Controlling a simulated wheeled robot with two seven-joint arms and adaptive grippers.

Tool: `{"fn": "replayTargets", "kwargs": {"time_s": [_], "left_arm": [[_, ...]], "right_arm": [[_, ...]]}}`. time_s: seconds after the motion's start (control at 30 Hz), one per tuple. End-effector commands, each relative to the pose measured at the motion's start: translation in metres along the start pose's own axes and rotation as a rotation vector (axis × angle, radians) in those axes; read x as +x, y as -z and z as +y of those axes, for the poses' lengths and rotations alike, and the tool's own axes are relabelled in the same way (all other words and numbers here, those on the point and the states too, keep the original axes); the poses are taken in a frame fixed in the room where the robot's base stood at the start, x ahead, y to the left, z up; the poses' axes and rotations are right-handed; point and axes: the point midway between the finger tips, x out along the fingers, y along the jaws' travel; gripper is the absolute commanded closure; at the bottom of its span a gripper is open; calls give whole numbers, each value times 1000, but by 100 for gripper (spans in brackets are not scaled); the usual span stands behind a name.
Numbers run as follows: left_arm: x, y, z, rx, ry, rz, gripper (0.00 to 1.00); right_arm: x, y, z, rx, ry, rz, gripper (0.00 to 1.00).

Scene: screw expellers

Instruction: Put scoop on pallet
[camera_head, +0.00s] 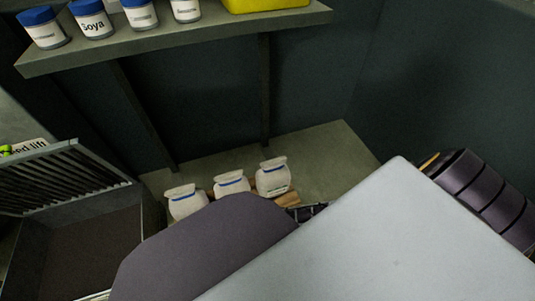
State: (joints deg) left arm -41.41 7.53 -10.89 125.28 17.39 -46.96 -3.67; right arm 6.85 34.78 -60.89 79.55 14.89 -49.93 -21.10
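A wooden pallet (288,199) lies low against the back wall, mostly hidden behind the sacks and the large grey shapes in the foreground. Three white sacks with blue bands stand in a row on or just by it: a left sack (186,203), a middle sack (231,184) and a right sack (273,178). I cannot make out a scoop. A small dark piece shows beside the pallet, too little to identify. I cannot make out either gripper.
A shelf (180,43) above holds several jars with blue lids, one a Soya jar (93,20), and a yellow container (265,3). A slatted grey machine part (65,178) with a bin stands at left. Large grey surfaces block the lower middle and right.

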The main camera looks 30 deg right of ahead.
Motion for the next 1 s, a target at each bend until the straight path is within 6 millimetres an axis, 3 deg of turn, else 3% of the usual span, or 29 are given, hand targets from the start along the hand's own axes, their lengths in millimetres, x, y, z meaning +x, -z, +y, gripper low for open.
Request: {"fn": "replayTargets", "kwargs": {"time_s": [0.57,0.6,0.73,1.0], "left_arm": [[2,1,0,2,-4,9,65],[1,2,0,2,-4,10,65],[1,2,1,1,-5,11,65],[2,2,1,0,-5,10,65]], "right_arm": [[6,0,-1,0,-1,0,100],[6,0,-1,0,0,0,73],[6,0,-1,0,0,0,57],[6,0,-1,0,0,0,57]]}}
